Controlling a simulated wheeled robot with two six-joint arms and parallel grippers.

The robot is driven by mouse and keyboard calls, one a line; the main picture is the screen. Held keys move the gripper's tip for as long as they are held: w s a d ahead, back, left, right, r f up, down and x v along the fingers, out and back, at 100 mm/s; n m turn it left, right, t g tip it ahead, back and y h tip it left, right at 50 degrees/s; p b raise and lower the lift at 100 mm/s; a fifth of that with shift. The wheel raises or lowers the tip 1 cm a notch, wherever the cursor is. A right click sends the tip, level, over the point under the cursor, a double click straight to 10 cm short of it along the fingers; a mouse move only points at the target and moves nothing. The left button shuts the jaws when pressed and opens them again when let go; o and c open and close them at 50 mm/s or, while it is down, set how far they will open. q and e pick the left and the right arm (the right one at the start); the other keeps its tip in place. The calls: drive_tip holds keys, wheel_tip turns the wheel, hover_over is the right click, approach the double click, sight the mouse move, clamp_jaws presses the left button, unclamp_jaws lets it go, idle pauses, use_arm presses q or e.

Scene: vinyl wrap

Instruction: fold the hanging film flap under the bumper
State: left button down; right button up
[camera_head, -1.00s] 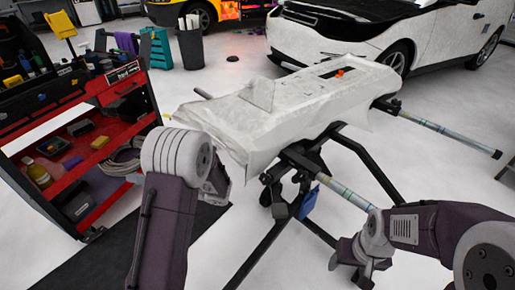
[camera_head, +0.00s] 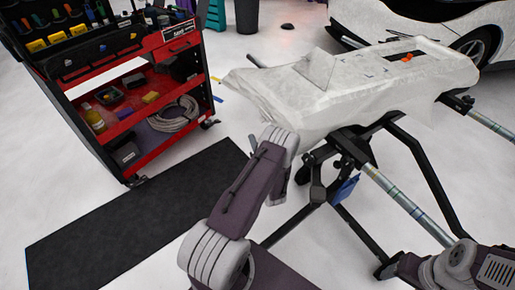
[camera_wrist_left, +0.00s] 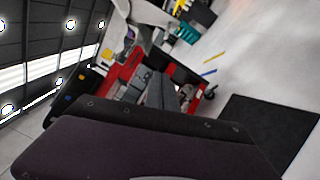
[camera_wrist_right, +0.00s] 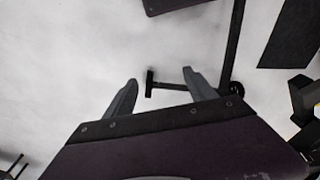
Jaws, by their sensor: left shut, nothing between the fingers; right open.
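The bumper (camera_head: 370,85), covered in pale wrinkled film, lies on a black stand. A pointed fold of film (camera_head: 315,67) stands up on its top. The film hangs loosely along the near edge and left end (camera_head: 262,104); its underside is hidden. In the head view my left arm reaches up to the near-left edge, and its wrist covers part of the hanging film. The left gripper (camera_wrist_left: 158,90) is shut and empty in the left wrist view; I cannot tell whether it touches film. My right gripper (camera_wrist_right: 160,84) is open and empty above the floor.
A red and black tool cart (camera_head: 130,140) stands at the left. A black mat (camera_head: 140,205) lies on the floor before it. The stand's legs (camera_head: 425,165) and pale tubes (camera_head: 405,200) stick out toward the right arm. A white car (camera_head: 400,20) is behind.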

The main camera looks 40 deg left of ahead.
sight(264, 117)
use_arm(q)
drive_tip(key=w+a+r+b, duration=0.1)
drive_tip(key=w+a+b, duration=0.1)
drive_tip(key=w, duration=0.4)
drive_tip(key=shift+r, duration=0.35)
use_arm(e)
drive_tip(key=shift+f, duration=1.25)
drive_tip(key=shift+f, duration=0.1)
